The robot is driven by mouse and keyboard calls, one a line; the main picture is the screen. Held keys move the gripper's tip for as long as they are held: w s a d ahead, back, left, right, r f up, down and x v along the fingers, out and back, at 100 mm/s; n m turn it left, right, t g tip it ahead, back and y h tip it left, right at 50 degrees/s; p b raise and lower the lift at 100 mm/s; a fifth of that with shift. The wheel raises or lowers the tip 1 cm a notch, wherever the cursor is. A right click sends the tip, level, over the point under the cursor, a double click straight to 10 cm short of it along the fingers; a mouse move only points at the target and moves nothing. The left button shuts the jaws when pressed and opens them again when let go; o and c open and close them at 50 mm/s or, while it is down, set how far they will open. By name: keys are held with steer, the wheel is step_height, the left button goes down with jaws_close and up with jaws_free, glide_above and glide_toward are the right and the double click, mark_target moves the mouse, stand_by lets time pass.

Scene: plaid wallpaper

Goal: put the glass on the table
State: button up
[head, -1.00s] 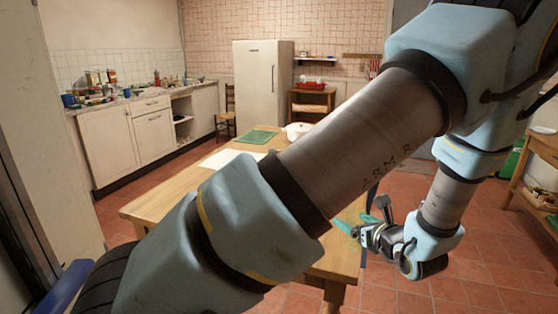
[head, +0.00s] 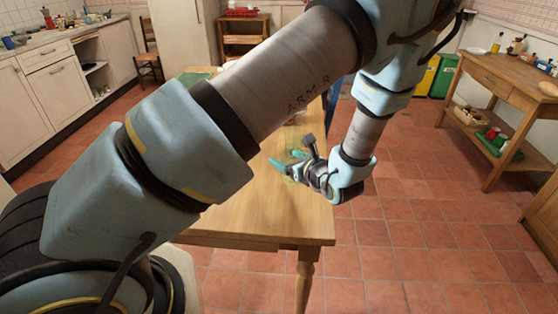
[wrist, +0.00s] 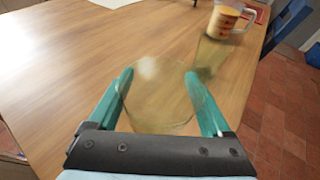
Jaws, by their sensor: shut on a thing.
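A clear glass (wrist: 160,95) is between the teal fingers of my gripper (wrist: 160,92) in the wrist view. The fingers press on its two sides. The wooden table (head: 265,205) is below and beyond the glass. I cannot tell whether the glass touches the tabletop or is held above it. In the head view my gripper (head: 283,168) is over the table's right edge, and the glass there is faint. My arm hides much of the table in the head view.
Beyond the gripper stand a measuring jug (wrist: 226,20) with orange contents and another clear glass (wrist: 208,55). A blue chair (wrist: 288,25) is at the table's far right. The left part of the tabletop is clear. A wooden side table (head: 510,85) stands at right.

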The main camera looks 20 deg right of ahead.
steer(key=shift+f+p, duration=0.5)
steer(key=shift+f, duration=1.9)
steer(key=shift+f, duration=0.15)
steer(key=o, duration=1.3)
steer(key=shift+s, duration=0.2)
steer(key=b+v, duration=0.3)
steer(key=v, duration=0.8)
steer(key=shift+s+d+r+b, duration=0.1)
steer(key=shift+s+r+b, duration=0.2)
steer(key=shift+b, duration=0.1)
